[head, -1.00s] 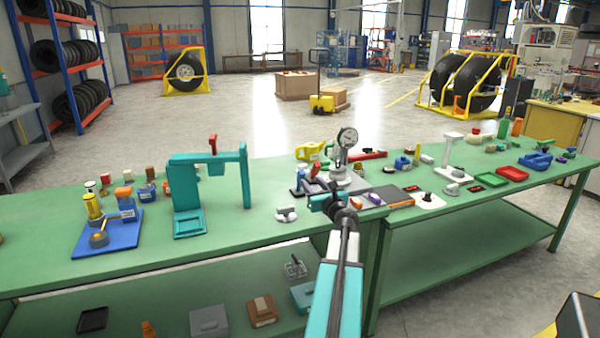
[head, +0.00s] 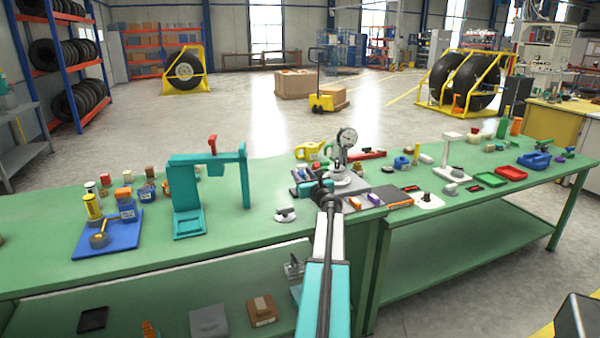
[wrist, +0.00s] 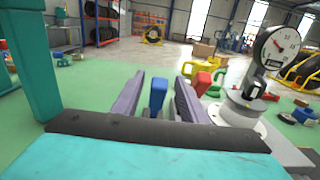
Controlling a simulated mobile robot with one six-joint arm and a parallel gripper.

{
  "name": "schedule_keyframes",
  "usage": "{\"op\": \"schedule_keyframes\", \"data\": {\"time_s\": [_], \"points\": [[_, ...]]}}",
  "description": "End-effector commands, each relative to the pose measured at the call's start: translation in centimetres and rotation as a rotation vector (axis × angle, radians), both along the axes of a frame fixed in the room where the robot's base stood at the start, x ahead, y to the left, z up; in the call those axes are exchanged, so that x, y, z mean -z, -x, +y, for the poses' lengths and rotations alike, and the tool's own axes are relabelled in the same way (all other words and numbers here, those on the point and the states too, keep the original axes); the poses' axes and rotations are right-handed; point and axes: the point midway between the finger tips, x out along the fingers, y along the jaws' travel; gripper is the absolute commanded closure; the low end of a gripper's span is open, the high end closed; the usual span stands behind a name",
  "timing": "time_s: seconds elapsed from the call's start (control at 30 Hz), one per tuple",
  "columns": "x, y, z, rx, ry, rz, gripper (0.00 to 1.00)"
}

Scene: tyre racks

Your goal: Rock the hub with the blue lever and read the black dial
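The dial (wrist: 279,47) has a white face in a dark rim with a red mark, and stands on a grey post at the right of the wrist view. It also shows in the head view (head: 347,137). The grey hub (wrist: 246,99) sits below it on a pale round base. The blue lever (wrist: 157,97) stands upright between the two fingers of my gripper (wrist: 157,100), with a gap on each side. My gripper is open, left of the hub. In the head view my wrist hides most of the lever.
A red piece and a green piece (wrist: 213,82) stand just beyond the right finger. A teal press frame (head: 187,200) stands left on the green bench (head: 270,238). A grey knob (head: 285,215) lies near the bench edge. Trays and small parts lie to the right.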

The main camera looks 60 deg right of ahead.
Motion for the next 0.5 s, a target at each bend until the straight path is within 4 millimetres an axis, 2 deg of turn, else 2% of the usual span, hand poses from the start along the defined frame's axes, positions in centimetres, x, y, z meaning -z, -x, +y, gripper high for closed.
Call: {"op": "schedule_keyframes", "data": {"time_s": [0.2,0.5], "points": [[0.0,-1.5,-1.1,-0.002,0.0,0.0,0.61],[0.0,-2.0,-1.3,-0.002,0.0,0.0,0.61]]}}
